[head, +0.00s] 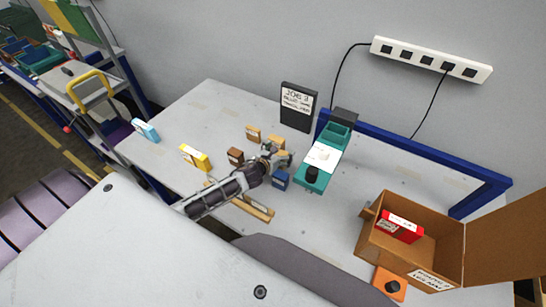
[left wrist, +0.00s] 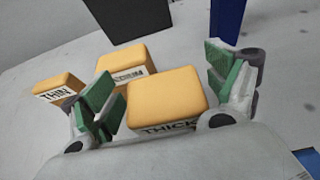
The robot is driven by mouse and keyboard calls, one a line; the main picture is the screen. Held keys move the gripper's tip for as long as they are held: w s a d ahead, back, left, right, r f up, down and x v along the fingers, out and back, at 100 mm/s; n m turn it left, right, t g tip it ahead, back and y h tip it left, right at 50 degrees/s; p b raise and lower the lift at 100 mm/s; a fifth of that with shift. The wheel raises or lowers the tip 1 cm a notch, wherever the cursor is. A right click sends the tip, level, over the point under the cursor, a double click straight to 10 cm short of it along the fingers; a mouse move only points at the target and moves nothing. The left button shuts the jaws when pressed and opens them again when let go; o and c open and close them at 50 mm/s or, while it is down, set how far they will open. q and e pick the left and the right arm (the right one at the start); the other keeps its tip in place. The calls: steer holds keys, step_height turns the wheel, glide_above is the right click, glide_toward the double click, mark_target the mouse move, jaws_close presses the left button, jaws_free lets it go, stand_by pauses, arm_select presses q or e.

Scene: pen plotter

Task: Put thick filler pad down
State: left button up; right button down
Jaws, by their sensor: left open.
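The thick filler pad (left wrist: 167,105), a yellow-orange block lettered THICK, sits between the fingers of my left gripper (left wrist: 168,98) in the left wrist view. The green-padded fingers are spread, with a gap visible on its left side. It appears to rest on the table, though its underside is hidden. In the head view my left gripper (head: 277,158) is low over the table and mostly hides the thick pad. My right gripper is not in view.
A blue block (head: 280,180) and a brown block (head: 235,156) stand close to the gripper. The teal plotter (head: 318,173) is to the right, a black sign (head: 298,106) behind. An open cardboard box (head: 440,257) holds a red box (head: 399,227).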

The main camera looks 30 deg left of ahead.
arm_select(q)
steer(key=shift+s+r, duration=0.1)
steer(key=shift+s, duration=0.05)
steer(key=v, duration=1.1)
steer(key=shift+s+r, duration=0.15)
steer(key=shift+s, duration=0.15)
stand_by(0.4)
steer(key=shift+o, duration=0.4)
steer(key=shift+s, duration=0.2)
